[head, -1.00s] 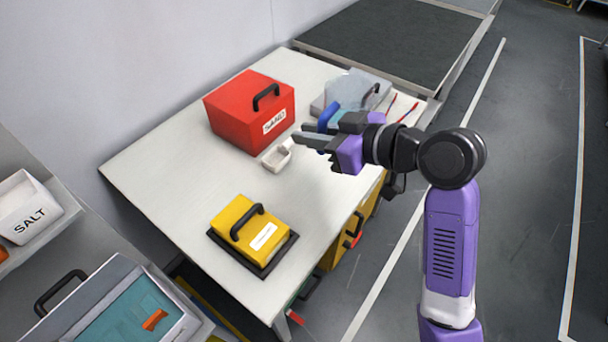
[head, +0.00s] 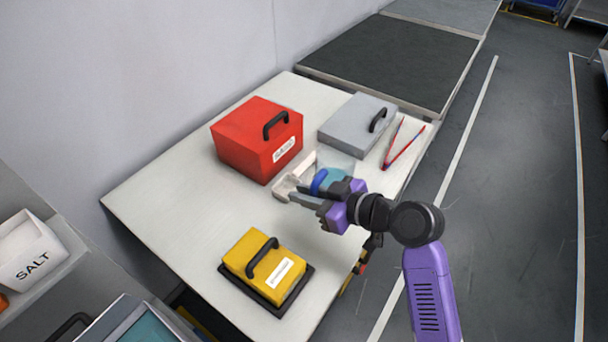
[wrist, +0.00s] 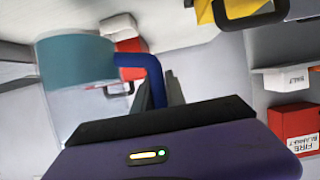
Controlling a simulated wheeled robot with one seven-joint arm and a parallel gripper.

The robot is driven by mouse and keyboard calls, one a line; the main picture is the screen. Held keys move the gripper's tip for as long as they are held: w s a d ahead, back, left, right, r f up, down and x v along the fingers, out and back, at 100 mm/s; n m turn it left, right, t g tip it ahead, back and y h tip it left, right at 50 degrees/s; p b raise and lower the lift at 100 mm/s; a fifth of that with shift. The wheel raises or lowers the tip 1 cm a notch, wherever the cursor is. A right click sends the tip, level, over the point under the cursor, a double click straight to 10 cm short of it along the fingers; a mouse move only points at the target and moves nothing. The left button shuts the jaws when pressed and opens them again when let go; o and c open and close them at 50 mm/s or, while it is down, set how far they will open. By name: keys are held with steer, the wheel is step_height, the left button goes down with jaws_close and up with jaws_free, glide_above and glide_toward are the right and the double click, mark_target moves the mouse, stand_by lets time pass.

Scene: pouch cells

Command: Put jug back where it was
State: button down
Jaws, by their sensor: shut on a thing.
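The jug (head: 333,170) is see-through with a teal band and a blue handle. It shows large at the left of the wrist view (wrist: 75,62). My gripper (head: 310,197) is shut on the blue handle (wrist: 140,62), and the jug is beside the fingers. In the head view the jug is over the table's right half, in front of the grey case and right of the red box. The gripper hides part of it, and I cannot tell whether its base touches the table.
A small white scoop or tray (head: 292,180) lies close to the fingertips. The red box (head: 240,135), grey case (head: 350,125), red tongs (head: 404,145) and yellow box on a black tray (head: 262,265) stand around. The table's left and middle (head: 175,195) are bare.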

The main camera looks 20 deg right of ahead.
steer(key=shift+f, duration=3.95)
steer(key=shift+f, duration=0.15)
steer(key=c, duration=1.4)
jaws_free()
steer(key=shift+f, duration=0.15)
steer(key=shift+o, duration=0.2)
steer(key=shift+s+d+r, duration=0.1)
steer(key=shift+r, duration=0.1)
steer(key=b+v, duration=0.1)
steer(key=v, duration=1.1)
